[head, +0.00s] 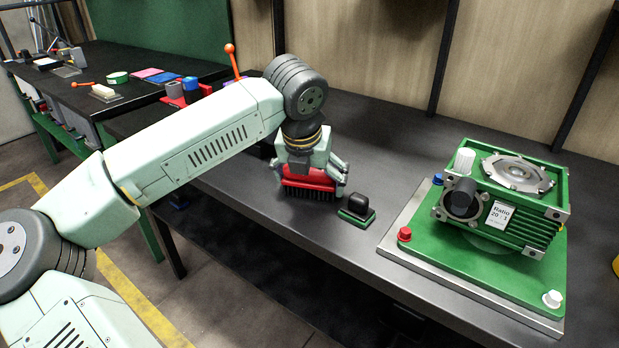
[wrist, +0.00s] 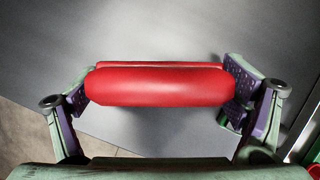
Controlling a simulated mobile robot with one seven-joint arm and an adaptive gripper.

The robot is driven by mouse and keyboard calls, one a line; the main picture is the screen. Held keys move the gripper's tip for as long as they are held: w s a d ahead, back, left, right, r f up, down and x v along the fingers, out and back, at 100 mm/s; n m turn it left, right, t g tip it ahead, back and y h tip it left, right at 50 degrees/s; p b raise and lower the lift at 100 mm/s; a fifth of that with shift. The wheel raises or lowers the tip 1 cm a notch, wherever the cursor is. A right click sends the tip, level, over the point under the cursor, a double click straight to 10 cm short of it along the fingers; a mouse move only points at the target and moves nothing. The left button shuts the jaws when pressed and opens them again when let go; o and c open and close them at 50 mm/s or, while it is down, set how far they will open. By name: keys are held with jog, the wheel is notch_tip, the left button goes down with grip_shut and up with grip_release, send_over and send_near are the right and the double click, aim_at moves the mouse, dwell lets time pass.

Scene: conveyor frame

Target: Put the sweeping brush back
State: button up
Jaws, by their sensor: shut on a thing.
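The sweeping brush (head: 309,181) has a red body and dark bristles that point down. In the head view it is in my gripper (head: 312,172), over the dark table near its front edge. The wrist view shows the brush's red handle (wrist: 160,86) lying crosswise between the two fingers of my gripper (wrist: 158,88), which press on its ends. I cannot tell whether the bristles touch the table top. My wrist hides part of the brush's top in the head view.
A small green block with a black knob (head: 357,208) stands just right of the brush. Further right, a green gearbox (head: 500,200) sits on a green and grey plate (head: 440,253). A second table (head: 130,62) with tools is at the back left. The table between is mostly clear.

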jog(key=shift+f, duration=0.2)
jog(key=o, duration=0.8)
jog(key=shift+o, duration=0.2)
jog(key=shift+r, duration=0.25)
jog(key=b+v, duration=0.1)
jog(key=v, duration=1.1)
